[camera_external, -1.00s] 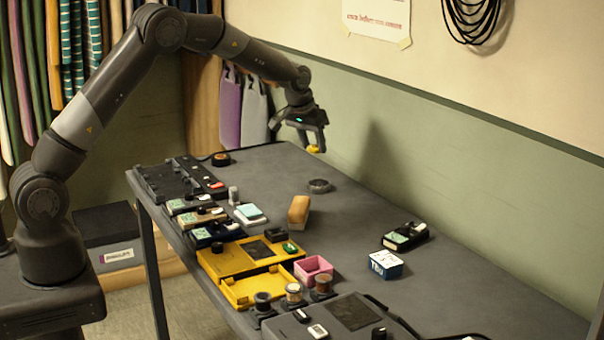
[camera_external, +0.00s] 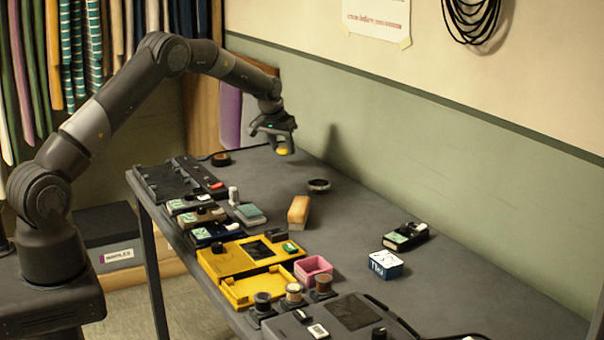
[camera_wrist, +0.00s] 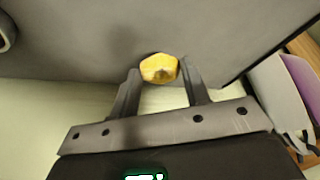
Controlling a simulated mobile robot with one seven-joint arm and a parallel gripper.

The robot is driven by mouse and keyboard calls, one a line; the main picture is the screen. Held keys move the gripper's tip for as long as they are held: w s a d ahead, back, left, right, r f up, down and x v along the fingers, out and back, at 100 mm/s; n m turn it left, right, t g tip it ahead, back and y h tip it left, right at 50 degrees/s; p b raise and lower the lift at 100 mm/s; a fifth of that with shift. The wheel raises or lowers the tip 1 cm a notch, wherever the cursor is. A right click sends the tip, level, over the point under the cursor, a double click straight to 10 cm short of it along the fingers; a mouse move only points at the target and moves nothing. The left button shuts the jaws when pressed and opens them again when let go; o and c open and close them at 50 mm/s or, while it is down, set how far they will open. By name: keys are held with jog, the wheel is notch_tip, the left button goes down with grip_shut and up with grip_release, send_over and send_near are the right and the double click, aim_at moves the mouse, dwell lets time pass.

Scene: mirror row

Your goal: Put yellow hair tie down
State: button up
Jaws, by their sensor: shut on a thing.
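The yellow hair tie (camera_wrist: 159,68) is a small bunched yellow piece between the two fingertips of my gripper (camera_wrist: 160,80) in the wrist view. In the external view it shows as a yellow spot (camera_external: 283,151) under my gripper (camera_external: 282,146). My gripper is shut on it and points down near the back end of the dark grey table (camera_external: 365,225). The hair tie appears to be held above the table top; the exact gap is hard to tell.
A yellow tray (camera_external: 257,290), a pink box (camera_external: 313,268) and a blue-white box (camera_external: 386,264) stand further forward. The green wall runs along the right edge.

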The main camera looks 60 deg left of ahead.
aim_at(280, 150)
jog(key=shift+f, duration=2.05)
jog(key=o, duration=0.9)
jog(key=shift+f, duration=0.1)
jog(key=v, duration=1.2)
jog(key=shift+r, duration=0.2)
